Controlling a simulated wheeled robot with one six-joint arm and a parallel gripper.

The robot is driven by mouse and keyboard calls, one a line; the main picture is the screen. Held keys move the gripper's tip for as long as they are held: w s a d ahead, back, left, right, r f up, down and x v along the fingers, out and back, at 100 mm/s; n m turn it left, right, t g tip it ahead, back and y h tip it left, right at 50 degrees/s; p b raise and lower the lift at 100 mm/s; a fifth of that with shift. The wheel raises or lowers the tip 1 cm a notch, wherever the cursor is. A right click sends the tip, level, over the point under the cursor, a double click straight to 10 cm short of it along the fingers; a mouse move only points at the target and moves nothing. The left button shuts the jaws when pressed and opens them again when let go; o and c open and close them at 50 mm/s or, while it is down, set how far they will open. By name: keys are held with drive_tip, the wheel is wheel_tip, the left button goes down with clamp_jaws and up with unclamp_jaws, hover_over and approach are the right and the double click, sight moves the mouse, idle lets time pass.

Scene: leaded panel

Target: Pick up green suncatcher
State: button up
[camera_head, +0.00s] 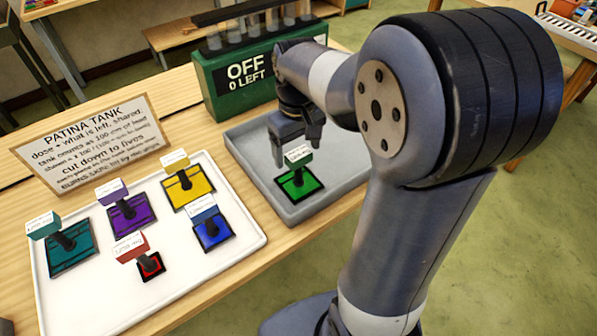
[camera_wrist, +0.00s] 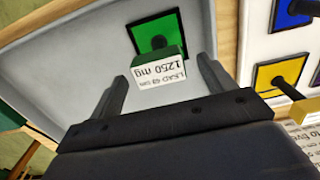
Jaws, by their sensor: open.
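The green suncatcher (camera_head: 299,187) lies flat in the grey tray (camera_head: 333,193), a green pane with a dark border and an upright knob carrying a white-labelled green block on top. My gripper (camera_head: 298,136) is open and empty, pointing down just above and behind that block. In the wrist view the suncatcher (camera_wrist: 151,31) shows beyond the fingers, and its block, with a label reading 1250 mg, appears between the two fingers of my gripper (camera_wrist: 166,76). I cannot tell how far the fingertips are above the block.
A white tray (camera_head: 252,233) at left holds several other suncatchers: teal, purple, yellow, blue and red. A green box (camera_head: 238,84) marked "OFF 0 LEFT" with tubes stands behind the grey tray. A wooden sign (camera_head: 98,145) reads PATINA TANK. The grey tray is otherwise empty.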

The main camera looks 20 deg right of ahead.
sight(299, 170)
wheel_tip(299, 170, down, 4)
drive_tip(key=shift+s+r, duration=0.15)
drive_tip(key=shift+r, duration=0.05)
drive_tip(key=c, duration=1.2)
